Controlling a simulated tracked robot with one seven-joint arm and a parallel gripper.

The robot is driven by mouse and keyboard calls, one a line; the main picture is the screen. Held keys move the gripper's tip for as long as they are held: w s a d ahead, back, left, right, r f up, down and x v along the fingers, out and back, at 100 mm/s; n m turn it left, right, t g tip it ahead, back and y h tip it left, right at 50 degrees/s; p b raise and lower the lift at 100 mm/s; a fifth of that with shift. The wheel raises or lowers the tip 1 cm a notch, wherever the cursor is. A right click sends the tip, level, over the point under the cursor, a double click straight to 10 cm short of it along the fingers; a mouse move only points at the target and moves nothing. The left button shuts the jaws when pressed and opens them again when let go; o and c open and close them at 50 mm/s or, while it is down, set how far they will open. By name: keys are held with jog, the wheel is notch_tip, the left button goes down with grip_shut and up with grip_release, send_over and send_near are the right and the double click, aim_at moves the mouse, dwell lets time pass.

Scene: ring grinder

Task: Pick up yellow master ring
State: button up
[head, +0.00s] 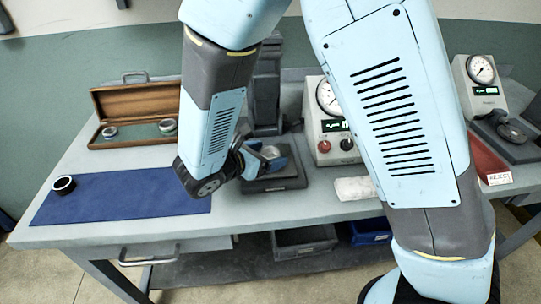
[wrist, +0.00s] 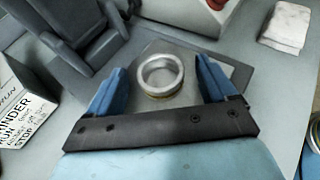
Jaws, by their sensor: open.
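A silver ring with a thin yellowish band low on its side (wrist: 160,76) sits on a grey plate in the wrist view; I take it as the yellow master ring. It lies flat, its opening facing up. In the head view the ring (head: 270,152) shows partly behind my gripper (head: 264,164). My gripper (wrist: 161,70) is open, with one blue finger on each side of the ring. A gap shows between each finger and the ring. Whether the fingers are down at ring height is hard to tell.
A dark stand (head: 266,90) rises behind the plate. A gauge box (head: 328,125) and a white cloth (head: 355,189) are to the right. An open wooden case (head: 135,110) with rings and a blue mat (head: 125,200) with a black ring (head: 64,185) are left.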

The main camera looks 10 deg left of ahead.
jog(key=shift+w+d+f, duration=0.1)
jog(key=shift+w+d, duration=0.05)
jog(key=shift+w, duration=0.05)
jog(key=c, duration=1.3)
